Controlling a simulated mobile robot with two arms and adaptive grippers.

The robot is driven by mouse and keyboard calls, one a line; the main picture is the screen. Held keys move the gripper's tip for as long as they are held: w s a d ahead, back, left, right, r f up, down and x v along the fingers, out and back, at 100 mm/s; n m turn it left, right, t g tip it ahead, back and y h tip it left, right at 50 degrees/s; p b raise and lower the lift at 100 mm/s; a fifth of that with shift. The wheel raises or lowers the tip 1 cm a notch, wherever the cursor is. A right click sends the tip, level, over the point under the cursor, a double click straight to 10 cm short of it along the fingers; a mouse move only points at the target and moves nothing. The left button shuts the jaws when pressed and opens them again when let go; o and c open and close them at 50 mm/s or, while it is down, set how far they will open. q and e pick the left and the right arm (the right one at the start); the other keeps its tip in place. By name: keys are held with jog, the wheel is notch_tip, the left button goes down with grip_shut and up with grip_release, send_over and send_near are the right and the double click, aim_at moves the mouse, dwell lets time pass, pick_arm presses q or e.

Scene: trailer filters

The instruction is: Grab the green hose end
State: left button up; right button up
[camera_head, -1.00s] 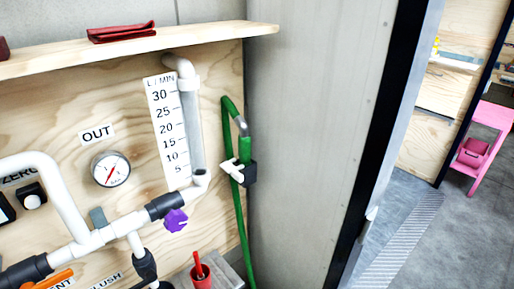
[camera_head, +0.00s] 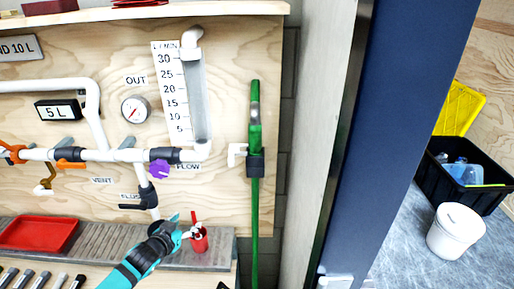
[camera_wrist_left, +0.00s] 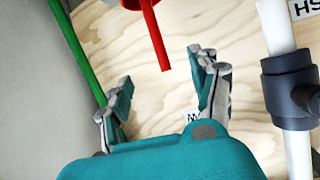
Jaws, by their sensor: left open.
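The green hose (camera_head: 254,215) runs up the right end of the plywood panel. Its upper part has a grey metal section (camera_head: 254,117) and sits at a black holder with a white clip (camera_head: 238,153). The loop is seen nearly edge-on, so the exact end is hard to tell. My left gripper (camera_head: 184,224) is open and empty, low and left of the hose, by a red cup (camera_head: 200,242).
White pipes (camera_head: 75,154) with valves and a purple knob (camera_head: 159,167) are above left. A red tray (camera_head: 40,233) lies left on the shelf. A dark blue door edge (camera_head: 385,120) stands right.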

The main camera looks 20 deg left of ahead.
pick_arm(q)
jog(key=w+d+r+m+t+h, duration=0.1)
jog(key=d+r+t, duration=0.15)
jog(key=r, duration=0.65)
jog(key=d+r+t+h, duration=0.15)
jog(key=d+r, duration=0.25)
jog(key=r, duration=0.6)
jog(key=m+h+b, duration=0.1)
jog(key=m+h, duration=0.1)
jog(key=h, duration=0.1)
send_near(251, 131)
jog(key=shift+m+h, duration=0.3)
jog(key=shift+h, duration=0.05)
jog(key=p+x, duration=0.3)
jog(key=x, duration=0.3)
jog(key=shift+w+a+p, duration=0.15)
jog(key=shift+p, duration=0.25)
jog(key=p+x, duration=0.2)
jog(key=x, duration=0.3)
jog(key=shift+w, duration=0.2)
jog(key=shift+w+f, duration=0.2)
jog(key=shift+w, duration=0.05)
jog(key=shift+s, duration=0.1)
jog(key=c, duration=0.3)
grip_shut()
